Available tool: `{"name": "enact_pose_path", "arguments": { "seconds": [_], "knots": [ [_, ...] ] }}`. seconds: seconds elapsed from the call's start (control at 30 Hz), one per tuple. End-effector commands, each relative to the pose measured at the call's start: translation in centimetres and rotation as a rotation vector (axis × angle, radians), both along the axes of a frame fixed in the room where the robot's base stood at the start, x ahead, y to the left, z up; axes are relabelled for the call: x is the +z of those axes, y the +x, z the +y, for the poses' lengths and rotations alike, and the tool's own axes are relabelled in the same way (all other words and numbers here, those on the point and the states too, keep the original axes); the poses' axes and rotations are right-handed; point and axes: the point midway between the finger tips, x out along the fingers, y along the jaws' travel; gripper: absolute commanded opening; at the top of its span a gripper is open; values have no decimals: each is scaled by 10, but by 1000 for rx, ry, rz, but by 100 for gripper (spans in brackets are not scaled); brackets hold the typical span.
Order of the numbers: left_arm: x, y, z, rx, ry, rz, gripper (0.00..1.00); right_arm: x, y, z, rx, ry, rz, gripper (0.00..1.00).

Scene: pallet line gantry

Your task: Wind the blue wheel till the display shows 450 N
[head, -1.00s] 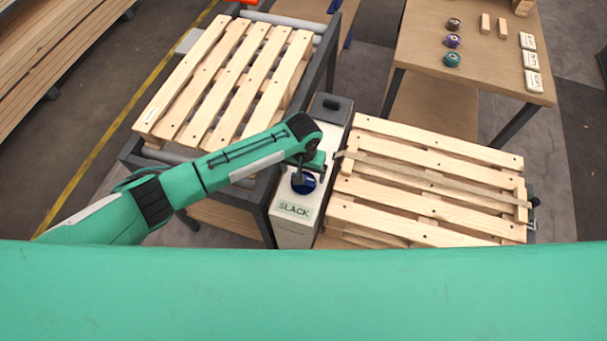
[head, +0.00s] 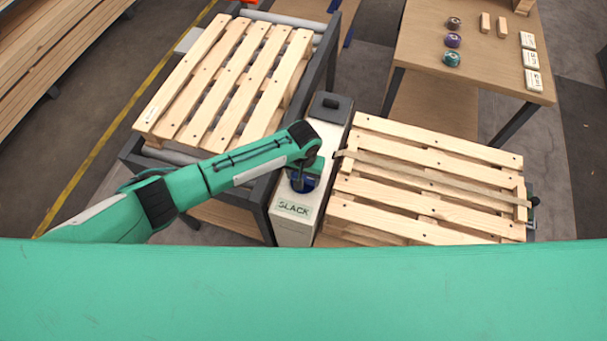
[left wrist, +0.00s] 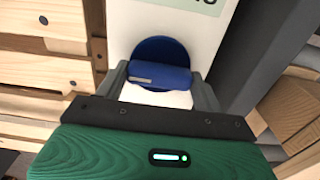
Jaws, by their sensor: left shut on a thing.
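The blue wheel (head: 305,183) sits on top of the white tensioner box (head: 293,228), between the two pallets. In the left wrist view the blue wheel (left wrist: 161,67) shows as a round disc with a raised grip bar. My left gripper (left wrist: 161,82) has its two fingers on either side of that bar and is shut on it. In the head view my left gripper (head: 303,174) partly covers the wheel. The display (head: 294,207) on the box reads "SLACK". My right gripper is not in view.
A strap (head: 440,180) runs across the right pallet (head: 430,150). The left pallet (head: 225,80) lies on a roller conveyor. A wooden table (head: 480,60) at the back right holds several spools, small blocks and white labelled cards.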

Motion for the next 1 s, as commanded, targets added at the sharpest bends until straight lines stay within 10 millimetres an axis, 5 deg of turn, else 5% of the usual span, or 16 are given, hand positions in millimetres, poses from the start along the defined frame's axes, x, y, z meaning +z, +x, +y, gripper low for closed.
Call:
{"name": "enact_pose_path", "arguments": {
  "seconds": [0.37, 1.0],
  "knots": [
    [2, -1, 0, -154, -1, 3, 46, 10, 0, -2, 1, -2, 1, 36],
    [1, 0, 0, -736, 0, 2, 46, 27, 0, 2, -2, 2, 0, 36]
  ]
}}
